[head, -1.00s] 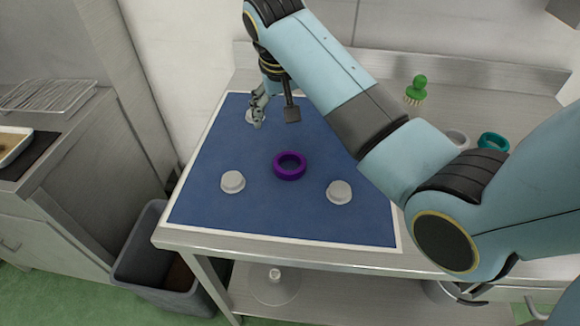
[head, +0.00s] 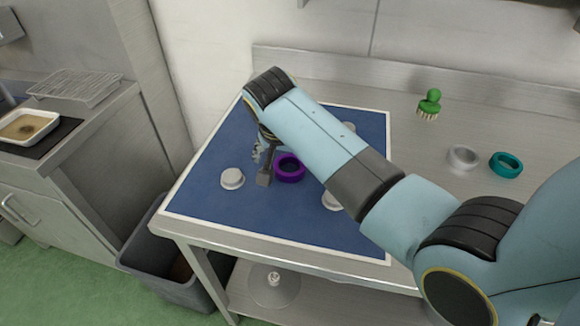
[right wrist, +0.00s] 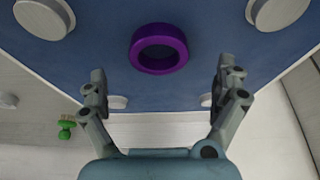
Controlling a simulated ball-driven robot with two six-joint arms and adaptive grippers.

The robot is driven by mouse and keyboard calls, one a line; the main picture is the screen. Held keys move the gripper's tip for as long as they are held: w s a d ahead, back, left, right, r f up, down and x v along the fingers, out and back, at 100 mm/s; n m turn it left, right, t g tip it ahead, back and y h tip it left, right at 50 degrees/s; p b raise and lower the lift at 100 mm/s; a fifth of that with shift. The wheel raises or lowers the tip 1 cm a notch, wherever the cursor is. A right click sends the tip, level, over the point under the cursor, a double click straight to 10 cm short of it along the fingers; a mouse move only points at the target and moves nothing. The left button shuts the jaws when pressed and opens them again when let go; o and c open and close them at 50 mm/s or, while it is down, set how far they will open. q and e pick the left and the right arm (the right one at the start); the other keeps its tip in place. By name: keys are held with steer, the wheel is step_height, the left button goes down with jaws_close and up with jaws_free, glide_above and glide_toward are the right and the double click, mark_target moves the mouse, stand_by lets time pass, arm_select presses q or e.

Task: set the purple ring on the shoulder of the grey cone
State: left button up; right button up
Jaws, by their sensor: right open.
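The purple ring (head: 290,179) lies flat on the blue mat, with its hole upward. It also shows in the right wrist view (right wrist: 158,29), beyond and between my fingers. My right gripper (head: 257,154) is open and empty, above the mat and close to the ring. Its two fingers stand wide apart in the right wrist view (right wrist: 163,72). Several pale grey stepped round pieces stand around the ring, one at left (head: 232,178) and one at right (head: 332,201), partly behind my arm. I cannot tell which is the grey cone. My left gripper is out of view.
The blue mat (head: 215,200) has a white border and lies on a steel table. At right stand a green brush (head: 430,103), a pale ring (head: 463,157) and a teal ring (head: 506,164). A grey bin (head: 165,262) is below the table's left side.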

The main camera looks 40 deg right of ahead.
mark_target(291, 168)
steer(key=x, duration=0.4)
steer(key=shift+d+f, duration=0.1)
steer(key=shift+d, duration=0.05)
steer(key=c, duration=1.5)
